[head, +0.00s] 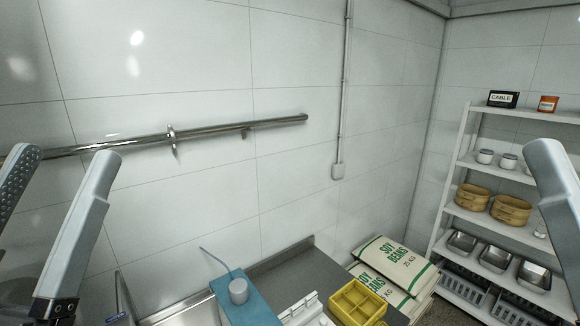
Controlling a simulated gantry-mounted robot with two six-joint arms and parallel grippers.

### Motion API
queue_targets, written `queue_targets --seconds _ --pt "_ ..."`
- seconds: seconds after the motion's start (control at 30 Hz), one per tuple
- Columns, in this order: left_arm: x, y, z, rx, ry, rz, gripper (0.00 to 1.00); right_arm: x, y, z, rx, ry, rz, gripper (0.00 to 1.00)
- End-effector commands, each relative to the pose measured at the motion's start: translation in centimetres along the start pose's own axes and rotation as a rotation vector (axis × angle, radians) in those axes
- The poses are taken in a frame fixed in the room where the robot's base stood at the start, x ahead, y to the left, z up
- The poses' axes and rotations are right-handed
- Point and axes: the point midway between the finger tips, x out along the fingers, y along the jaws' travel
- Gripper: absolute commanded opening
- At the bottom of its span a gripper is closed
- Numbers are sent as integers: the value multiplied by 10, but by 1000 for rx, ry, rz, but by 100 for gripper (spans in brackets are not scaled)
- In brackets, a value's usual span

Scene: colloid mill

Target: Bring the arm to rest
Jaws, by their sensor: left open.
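My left gripper (65,160) is raised at the left edge of the head view, in front of the tiled wall. Its two pale fingers point up and stand well apart, with nothing between them. The inner face of the left finger is dark and dotted. At the right edge, one pale finger of my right gripper (555,195) shows in front of the shelf. Its other finger is out of view, so its opening cannot be told.
A metal rail (215,131) runs along the wall. Below are a blue machine (250,303) with a grey cap, a yellow divided tray (357,304) and soy bean sacks (395,264). A white shelf (463,155) holds baskets, jars and metal pans. The space before the wall is clear.

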Motion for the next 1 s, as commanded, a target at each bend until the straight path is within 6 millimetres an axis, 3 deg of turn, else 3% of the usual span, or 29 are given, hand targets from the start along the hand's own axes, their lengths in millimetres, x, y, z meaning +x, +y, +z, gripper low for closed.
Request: queue_targets --seconds 0.03,0.1,0.37,0.57,1.0 --pt "-6 -3 -18 -18 48 -10 72 0 0 0 0 0 0 50" --pt "-14 -6 -33 -59 89 -19 72 0 0 0 0 0 0 50" --pt "-22 -6 -20 -105 85 -19 72 -10 0 10 0 0 0 50" --pt "-71 1 34 -103 83 -19 72 -63 0 58 0 0 0 50" --pt "-217 20 192 -103 82 -19 72 -223 -1 206 0 0 0 50"
